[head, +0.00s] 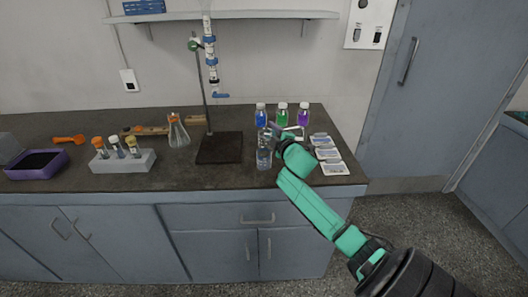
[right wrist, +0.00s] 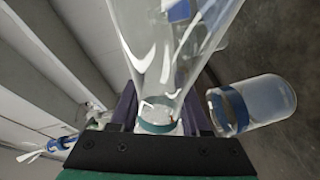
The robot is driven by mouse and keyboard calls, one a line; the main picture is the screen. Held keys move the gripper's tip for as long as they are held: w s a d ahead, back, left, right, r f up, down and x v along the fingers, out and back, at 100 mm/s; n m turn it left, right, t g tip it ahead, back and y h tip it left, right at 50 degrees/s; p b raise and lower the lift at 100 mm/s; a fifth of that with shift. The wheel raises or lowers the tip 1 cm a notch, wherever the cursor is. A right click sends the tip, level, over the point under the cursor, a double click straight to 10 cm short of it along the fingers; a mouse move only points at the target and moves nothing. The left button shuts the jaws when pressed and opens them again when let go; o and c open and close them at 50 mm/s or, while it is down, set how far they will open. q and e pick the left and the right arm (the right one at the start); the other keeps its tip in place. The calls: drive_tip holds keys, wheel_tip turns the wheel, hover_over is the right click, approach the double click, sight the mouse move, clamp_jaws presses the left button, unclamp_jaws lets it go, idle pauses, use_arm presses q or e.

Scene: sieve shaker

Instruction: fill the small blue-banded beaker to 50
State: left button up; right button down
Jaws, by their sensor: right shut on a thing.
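My right gripper (right wrist: 160,115) is shut on a clear glass vessel (right wrist: 158,45) with a blue-green band near the jaws. The vessel widens away from the jaws and its far end runs out of the right wrist view. A clear beaker with a blue band (right wrist: 258,103) is beside it, apart from the jaws, and seems to hold clear liquid. In the head view my right gripper (head: 274,133) is over the right part of the counter, just behind a clear glass vessel (head: 264,159) standing there. The held glass is hard to make out there. My left gripper is not in view.
Bottles with blue (head: 261,117), green (head: 282,117) and purple (head: 303,118) contents stand behind the gripper. White packets (head: 327,154) lie to its right. A burette stand (head: 220,148), a flask (head: 178,132), a tube rack (head: 122,161) and a purple tray (head: 38,163) are left.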

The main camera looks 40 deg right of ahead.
drive_tip(key=shift+a+r+n+p, duration=0.1)
drive_tip(key=shift+r+n+p, duration=0.25)
drive_tip(key=shift+n, duration=0.35)
idle(1.9)
drive_tip(key=shift+w+a+f+n+h+b, duration=0.15)
drive_tip(key=shift+f+n+h+b, duration=0.35)
drive_tip(key=shift+n, duration=0.3)
idle(1.7)
drive_tip(key=shift+r+n+p, duration=0.1)
drive_tip(key=shift+n+p, duration=0.2)
drive_tip(key=shift+n, duration=0.2)
idle(1.5)
